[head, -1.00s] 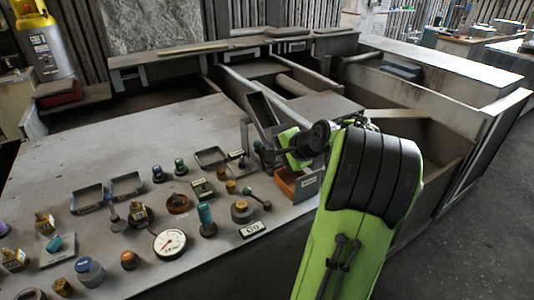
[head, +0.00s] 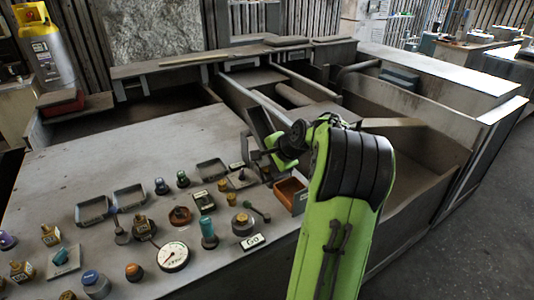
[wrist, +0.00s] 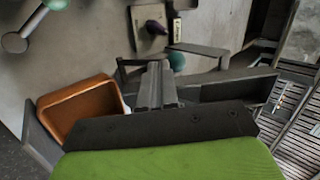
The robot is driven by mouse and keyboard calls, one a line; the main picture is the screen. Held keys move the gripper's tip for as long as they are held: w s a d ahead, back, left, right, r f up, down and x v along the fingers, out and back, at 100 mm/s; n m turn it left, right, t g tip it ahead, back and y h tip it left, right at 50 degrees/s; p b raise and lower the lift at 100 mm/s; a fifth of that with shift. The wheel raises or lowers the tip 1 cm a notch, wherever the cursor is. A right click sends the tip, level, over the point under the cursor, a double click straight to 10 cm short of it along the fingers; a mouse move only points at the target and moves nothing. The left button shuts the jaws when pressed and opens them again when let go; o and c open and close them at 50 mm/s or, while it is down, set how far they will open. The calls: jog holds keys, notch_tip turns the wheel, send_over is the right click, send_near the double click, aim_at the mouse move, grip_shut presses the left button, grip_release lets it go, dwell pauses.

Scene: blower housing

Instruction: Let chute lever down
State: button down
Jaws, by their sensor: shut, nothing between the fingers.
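My gripper (wrist: 157,84) has its grey fingers together and empty, pointing over the control panel near its far right corner. In the head view my gripper (head: 280,160) is partly hidden by the green arm. A small dark-knobbed lever (head: 241,175) on a grey plate stands left of it, beside a small label (head: 236,165). In the wrist view this knob (wrist: 154,27) and label (wrist: 178,30) are ahead of the fingertips, apart from them. A teal ball (wrist: 176,62) is closer to the fingertips. The label is too small to read, so I cannot tell which is the chute lever.
An orange-brown bin (head: 290,195) sits under my gripper, left of the fingers in the wrist view (wrist: 78,108). A grey upright plate (head: 258,125) stands behind. Several knobs, trays and a gauge (head: 173,256) crowd the panel. The panel's rear left (head: 130,140) is clear.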

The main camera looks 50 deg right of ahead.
jog(key=w+r+g+p, duration=0.1)
jog(key=p, duration=0.3)
jog(key=shift+d+r, duration=0.1)
jog(key=shift+r, duration=0.05)
jog(key=g+p, duration=0.1)
jog(key=p, duration=0.2)
jog(key=w+f+g+y+p, duration=0.1)
jog(key=p, duration=0.2)
jog(key=w+d+g+p, duration=0.1)
jog(key=g+p, duration=0.1)
jog(key=p, duration=0.2)
jog(key=shift+w+f, duration=0.25)
jog(key=shift+w+d+f+p, duration=0.1)
jog(key=shift+w+f+p, duration=0.2)
jog(key=shift+f+p, duration=0.2)
